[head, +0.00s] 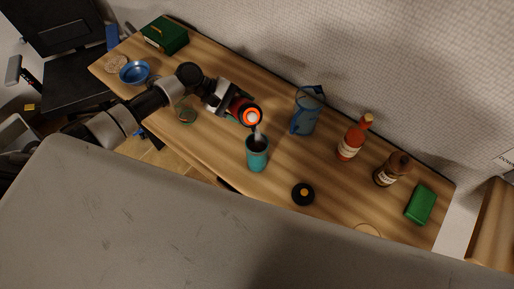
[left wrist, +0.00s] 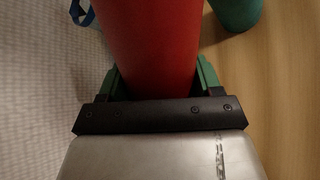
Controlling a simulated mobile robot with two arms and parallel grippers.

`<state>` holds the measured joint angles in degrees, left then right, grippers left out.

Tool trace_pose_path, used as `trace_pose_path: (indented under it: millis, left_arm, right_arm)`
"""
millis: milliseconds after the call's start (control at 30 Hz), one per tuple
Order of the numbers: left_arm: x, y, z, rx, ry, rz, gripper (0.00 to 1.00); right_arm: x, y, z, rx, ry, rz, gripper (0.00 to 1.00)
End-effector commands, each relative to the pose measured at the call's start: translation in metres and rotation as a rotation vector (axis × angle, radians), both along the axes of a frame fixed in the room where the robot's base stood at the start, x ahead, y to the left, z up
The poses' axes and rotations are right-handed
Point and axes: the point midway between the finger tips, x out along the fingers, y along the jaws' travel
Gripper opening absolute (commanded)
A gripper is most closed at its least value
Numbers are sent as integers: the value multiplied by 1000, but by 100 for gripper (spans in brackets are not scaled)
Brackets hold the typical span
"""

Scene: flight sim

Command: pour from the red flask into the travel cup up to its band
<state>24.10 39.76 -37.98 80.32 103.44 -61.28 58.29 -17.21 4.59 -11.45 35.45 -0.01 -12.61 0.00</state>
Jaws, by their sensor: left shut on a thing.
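The red flask (head: 243,110) is tilted in the head view, its round mouth turned toward the front. My left gripper (head: 231,108) is shut on it; the flask body (left wrist: 150,45) fills the space between the fingers (left wrist: 158,80) in the left wrist view. I cannot make out the band. My right gripper is not in view.
A black round lid (head: 303,194) lies right of the cup. A blue bowl (head: 134,72) and green case (head: 165,36) are far left.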

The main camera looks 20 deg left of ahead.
Motion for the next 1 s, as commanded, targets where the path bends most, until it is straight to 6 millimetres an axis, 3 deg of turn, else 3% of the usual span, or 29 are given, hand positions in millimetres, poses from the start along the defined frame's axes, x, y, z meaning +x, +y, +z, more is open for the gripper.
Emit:
trace_pose_path:
  millis: [167,433,500,1000]
  left_arm:
    - [1,0,3,-19,15,2,20]
    - [0,-2,-26,-152,171,4,20]
    - [3,0,-4,-198,221,2,20]
    - [11,8,55,-519,609,-2,20]
  right_arm:
    - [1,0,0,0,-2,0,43]
    - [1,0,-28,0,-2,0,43]
    - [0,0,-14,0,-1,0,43]
    - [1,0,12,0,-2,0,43]
